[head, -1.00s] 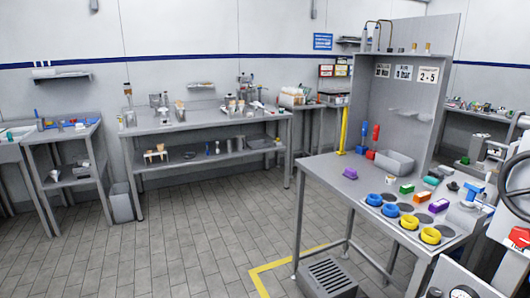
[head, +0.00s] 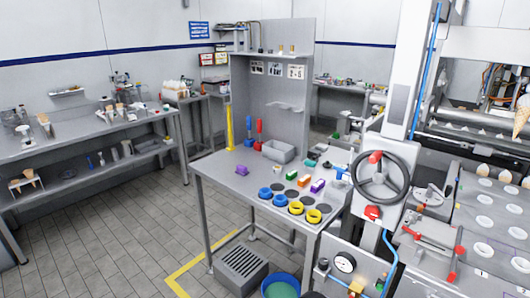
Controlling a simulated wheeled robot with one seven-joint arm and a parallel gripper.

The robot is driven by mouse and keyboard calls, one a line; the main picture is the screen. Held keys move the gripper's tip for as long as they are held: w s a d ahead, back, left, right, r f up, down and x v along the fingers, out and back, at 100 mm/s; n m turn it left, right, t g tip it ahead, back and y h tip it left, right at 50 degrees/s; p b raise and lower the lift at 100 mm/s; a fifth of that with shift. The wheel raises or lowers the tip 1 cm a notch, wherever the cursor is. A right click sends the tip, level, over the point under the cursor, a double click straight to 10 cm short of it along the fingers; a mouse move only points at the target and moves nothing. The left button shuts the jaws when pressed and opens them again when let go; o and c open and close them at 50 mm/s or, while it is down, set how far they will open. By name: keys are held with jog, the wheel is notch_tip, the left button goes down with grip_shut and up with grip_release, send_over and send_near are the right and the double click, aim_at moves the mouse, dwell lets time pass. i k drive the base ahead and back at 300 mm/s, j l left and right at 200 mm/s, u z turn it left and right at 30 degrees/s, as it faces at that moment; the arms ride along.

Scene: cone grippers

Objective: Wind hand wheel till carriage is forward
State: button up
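The hand wheel (head: 381,178) is a dark ring with grey spokes and a red knob near its top. It is mounted on a white panel (head: 397,214) of the machine, right of the middle in the head view. A red part (head: 373,212) sits at the wheel's lower edge. To the right is the machine bed (head: 490,235) with rows of round pale openings. A metal frame with red ends (head: 432,243) lies over its near left side. I cannot tell for certain which part is the carriage. My gripper is not in view.
A grey table (head: 218,172) with blue and yellow rings stands left of the wheel. Below it are a slatted grey box (head: 242,266) and a blue tub (head: 281,285). A pressure gauge (head: 344,262) sits under the wheel. The tiled floor (head: 120,240) at left is open.

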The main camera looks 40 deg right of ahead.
aim_at(380, 177)
jog(key=z, duration=1.95)
